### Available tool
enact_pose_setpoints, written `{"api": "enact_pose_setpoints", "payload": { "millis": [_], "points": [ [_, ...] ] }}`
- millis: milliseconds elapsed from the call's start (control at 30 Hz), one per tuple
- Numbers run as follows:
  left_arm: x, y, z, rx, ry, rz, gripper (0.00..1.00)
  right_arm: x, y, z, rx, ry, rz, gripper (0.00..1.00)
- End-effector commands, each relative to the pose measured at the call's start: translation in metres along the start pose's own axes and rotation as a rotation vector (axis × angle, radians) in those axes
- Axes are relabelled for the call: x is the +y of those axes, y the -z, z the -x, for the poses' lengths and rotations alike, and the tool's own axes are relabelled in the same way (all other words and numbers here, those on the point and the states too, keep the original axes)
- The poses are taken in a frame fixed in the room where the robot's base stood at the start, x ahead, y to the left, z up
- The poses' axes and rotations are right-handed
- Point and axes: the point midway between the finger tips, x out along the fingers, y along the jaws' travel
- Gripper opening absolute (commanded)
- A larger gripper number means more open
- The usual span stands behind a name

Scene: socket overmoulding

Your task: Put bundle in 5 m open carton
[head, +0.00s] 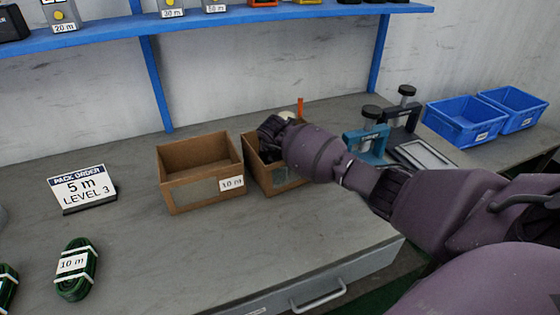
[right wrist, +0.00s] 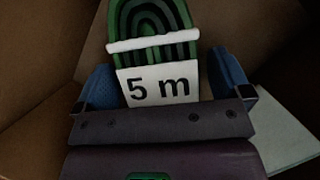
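The 5 m bundle (right wrist: 152,45), a green coiled cord with a white band and a "5 m" label, shows in the right wrist view with brown cardboard around it. My right gripper (right wrist: 162,85) has its blue-padded fingers spread on either side of the bundle, with a small gap at the right finger. In the head view my right arm reaches into the right-hand carton (head: 284,182), an open brown box; the gripper's fingertips and the bundle are hidden there. My left gripper is not in view.
An open carton labelled 10 m (head: 200,192) stands just left. A 10 m bundle (head: 75,272) lies front left, below the order sign (head: 83,189) reading 5 m, level 3. Teal and black presses (head: 372,138) and blue bins (head: 462,122) stand right. The front middle bench is clear.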

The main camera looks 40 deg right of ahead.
Motion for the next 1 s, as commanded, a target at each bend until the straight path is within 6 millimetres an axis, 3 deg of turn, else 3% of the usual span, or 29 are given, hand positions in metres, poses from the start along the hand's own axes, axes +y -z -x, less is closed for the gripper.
{"api": "enact_pose_setpoints", "payload": {
  "millis": [367, 767, 1000],
  "points": [
    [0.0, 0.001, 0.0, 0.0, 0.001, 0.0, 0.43, 0.0, -0.002, 0.007, -0.001, -0.002, -0.001, 0.98],
    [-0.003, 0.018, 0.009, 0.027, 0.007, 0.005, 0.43, 0.001, -0.004, 0.078, -0.005, -0.006, -0.001, 0.98],
    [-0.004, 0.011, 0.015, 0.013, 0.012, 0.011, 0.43, 0.0, -0.003, 0.112, -0.003, -0.003, 0.0, 0.98]
  ]
}}
